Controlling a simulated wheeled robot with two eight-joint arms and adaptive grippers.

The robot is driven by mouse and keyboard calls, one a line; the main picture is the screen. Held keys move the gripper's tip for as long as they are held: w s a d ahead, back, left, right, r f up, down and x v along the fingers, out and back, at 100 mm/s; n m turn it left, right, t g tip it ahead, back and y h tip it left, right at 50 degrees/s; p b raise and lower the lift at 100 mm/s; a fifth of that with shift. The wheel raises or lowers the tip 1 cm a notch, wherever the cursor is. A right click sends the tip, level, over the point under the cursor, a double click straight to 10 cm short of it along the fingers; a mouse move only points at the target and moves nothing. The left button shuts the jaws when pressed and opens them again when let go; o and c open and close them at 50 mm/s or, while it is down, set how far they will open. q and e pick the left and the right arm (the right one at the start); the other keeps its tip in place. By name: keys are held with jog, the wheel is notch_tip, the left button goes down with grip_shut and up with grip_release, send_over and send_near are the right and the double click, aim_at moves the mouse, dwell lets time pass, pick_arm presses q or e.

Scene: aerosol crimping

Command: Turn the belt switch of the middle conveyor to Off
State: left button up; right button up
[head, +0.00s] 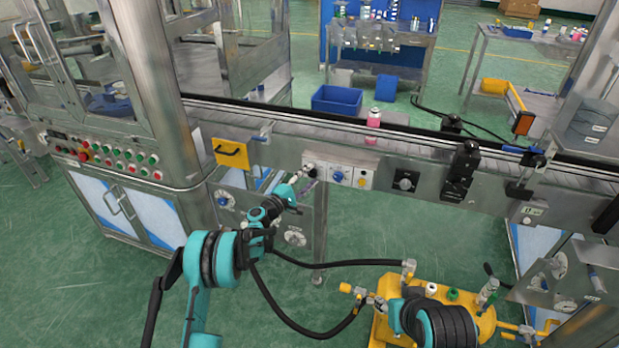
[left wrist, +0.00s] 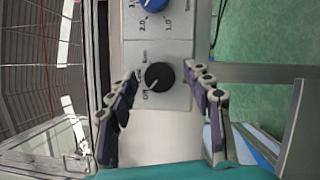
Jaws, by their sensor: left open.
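The belt switch is a black rotary knob (left wrist: 159,76) on a pale plate. In the head view the knob (head: 309,167) is at the left end of the row of controls on the middle conveyor's side. A light mark on the knob points to the lower left in the wrist view, near small lettering that I cannot read surely. My left gripper (head: 304,187) is open in front of the plate. In the wrist view its fingers (left wrist: 164,80) stand on either side of the knob, with gaps visible.
A blue dial (left wrist: 152,4) is beside the switch, also in the head view (head: 338,176). A yellow handle plate (head: 231,153) is to the left. A black knob (head: 405,182) is farther right. A yellow cart (head: 480,318) with hoses stands at the lower right.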

pick_arm(q)
jog(key=v, duration=1.1)
jog(key=shift+s+a, duration=0.25)
jog(key=s+d+r+m+g+y, duration=0.2)
jog(key=s+r+m+g+y, duration=0.4)
jog(key=s+r, duration=0.75)
jog(key=s+a+f+m+y, duration=0.1)
jog(key=s+a+m+y, duration=0.1)
jog(key=s, duration=0.7)
jog(key=s+a+f+m+g+y, duration=0.1)
jog(key=s+a, duration=0.4)
jog(key=s, duration=0.5)
jog(key=s+a+f+m+y, duration=0.3)
jog(key=s+a, duration=0.1)
jog(key=s, duration=0.5)
jog(key=shift+s+a, duration=0.2)
jog(key=shift+s, duration=0.05)
